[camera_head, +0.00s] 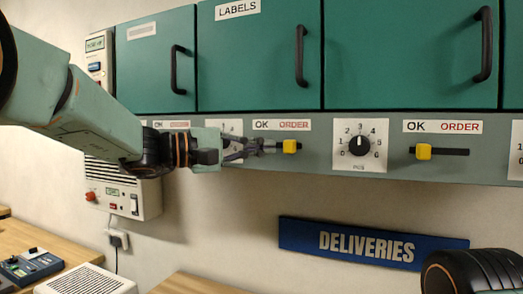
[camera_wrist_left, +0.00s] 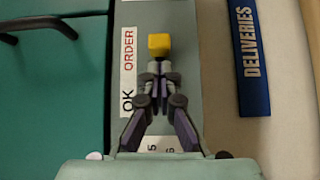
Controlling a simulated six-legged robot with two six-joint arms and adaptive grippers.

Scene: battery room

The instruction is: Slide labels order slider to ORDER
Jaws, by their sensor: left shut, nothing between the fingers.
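The labels order slider is a yellow knob (camera_head: 290,146) on the grey strip under the LABELS cabinet (camera_head: 258,60). It sits below the word ORDER on its OK/ORDER label (camera_head: 282,125), with a short bit of dark slot visible to its right. My left gripper (camera_head: 268,147) is shut and empty, just left of the knob on the OK side. In the left wrist view the knob (camera_wrist_left: 159,44) lies straight ahead of the closed fingertips (camera_wrist_left: 158,66). I cannot tell whether they touch it. The slot's left part is hidden behind the fingers. My right gripper is out of view.
To the right are a dial (camera_head: 360,145) and another yellow slider (camera_head: 424,152) at its OK end. Black cabinet handles (camera_head: 301,56) stick out above. A blue DELIVERIES sign (camera_head: 373,242) hangs below. Wooden worktops (camera_head: 45,250) with devices stand at lower left.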

